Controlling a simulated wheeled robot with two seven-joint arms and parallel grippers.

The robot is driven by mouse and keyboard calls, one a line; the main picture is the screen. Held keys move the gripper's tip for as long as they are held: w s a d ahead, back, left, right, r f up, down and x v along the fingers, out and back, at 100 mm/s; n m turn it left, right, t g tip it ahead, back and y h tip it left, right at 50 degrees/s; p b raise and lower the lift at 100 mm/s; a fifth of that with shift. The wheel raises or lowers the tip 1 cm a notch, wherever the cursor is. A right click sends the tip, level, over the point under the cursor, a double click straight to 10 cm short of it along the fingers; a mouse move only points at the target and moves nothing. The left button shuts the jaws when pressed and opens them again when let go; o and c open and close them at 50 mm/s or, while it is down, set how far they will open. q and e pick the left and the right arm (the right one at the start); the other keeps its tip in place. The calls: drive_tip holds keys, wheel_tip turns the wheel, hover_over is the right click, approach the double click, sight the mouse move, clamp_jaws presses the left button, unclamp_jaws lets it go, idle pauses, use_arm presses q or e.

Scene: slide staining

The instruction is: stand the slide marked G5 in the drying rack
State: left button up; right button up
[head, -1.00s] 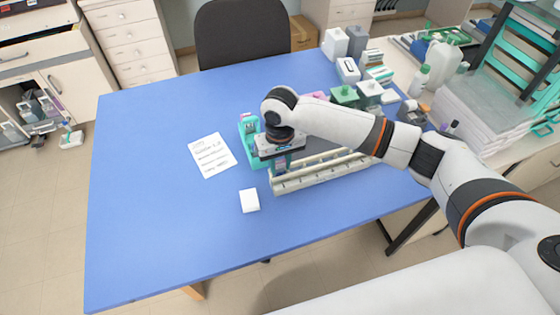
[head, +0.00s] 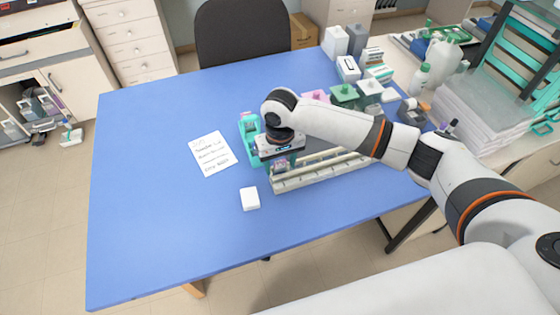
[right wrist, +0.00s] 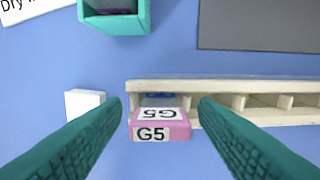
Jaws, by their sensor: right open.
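The slide marked G5 (right wrist: 160,130) has a pink and white label. In the right wrist view it stands at the left end of the pale drying rack (right wrist: 220,86), seemingly in the end slot; its lower part is hidden. My right gripper (right wrist: 160,106) is open, with one teal finger on each side of the slide and gaps between. In the head view my right gripper (head: 283,162) is over the left end of the rack (head: 320,177), and my arm covers part of the rack. My left gripper is not in view.
A teal holder (head: 248,127) stands just behind the gripper. Bottles and boxes crowd the back right. The table's left side is clear.

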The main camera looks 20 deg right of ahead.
drive_tip(key=shift+r, duration=0.1)
wheel_tip(320, 180, up, 12)
drive_tip(key=b, duration=0.1)
drive_tip(key=shift+b, duration=0.3)
drive_tip(key=shift+f, duration=0.2)
